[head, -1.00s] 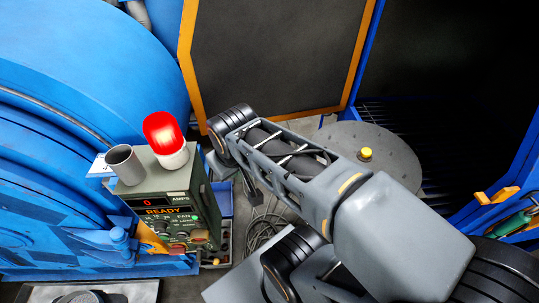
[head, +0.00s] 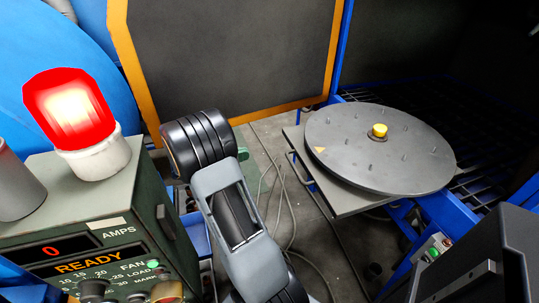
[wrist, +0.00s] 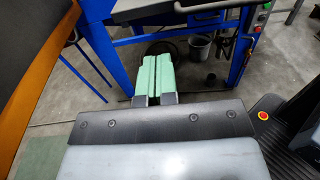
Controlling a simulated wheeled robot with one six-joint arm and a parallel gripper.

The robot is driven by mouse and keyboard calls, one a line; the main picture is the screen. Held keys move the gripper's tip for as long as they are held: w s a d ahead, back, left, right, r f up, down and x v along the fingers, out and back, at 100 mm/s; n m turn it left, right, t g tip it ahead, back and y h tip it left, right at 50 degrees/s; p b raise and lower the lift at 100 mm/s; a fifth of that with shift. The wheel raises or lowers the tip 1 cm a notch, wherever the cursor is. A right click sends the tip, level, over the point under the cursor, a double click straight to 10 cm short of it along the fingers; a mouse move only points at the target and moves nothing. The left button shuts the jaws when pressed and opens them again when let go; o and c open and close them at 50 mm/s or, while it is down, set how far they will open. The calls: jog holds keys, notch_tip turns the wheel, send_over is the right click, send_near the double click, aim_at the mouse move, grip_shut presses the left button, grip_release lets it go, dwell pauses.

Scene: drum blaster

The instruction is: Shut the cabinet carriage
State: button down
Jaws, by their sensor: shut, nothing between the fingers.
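The cabinet carriage (head: 340,208) is a flat grey plate pulled out in front of the dark cabinet (head: 420,45). It carries a round dark turntable (head: 350,165) with a yellow knob (head: 378,131) at its middle. A thin bar handle (head: 300,171) shows at its left edge. In the wrist view the carriage's edge (wrist: 165,8) crosses the top. My gripper (wrist: 165,60), with pale green fingers, is shut and empty, and appears apart from the carriage. The head view shows my arm left of the carriage, but not the fingertips.
The open cabinet door (head: 230,60), dark with an orange edge, stands behind. A control box (head: 110,220) with a red lamp (head: 70,110) is at left. Cables (head: 285,200) lie on the floor. A blue frame (wrist: 195,50) and bucket (wrist: 196,47) show in the wrist view.

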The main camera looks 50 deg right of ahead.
aim_at(291, 144)
jog(key=b+x, duration=0.1)
jog(key=x, duration=1.3)
jog(key=shift+d+b, duration=0.15)
jog(key=shift+b, duration=0.2)
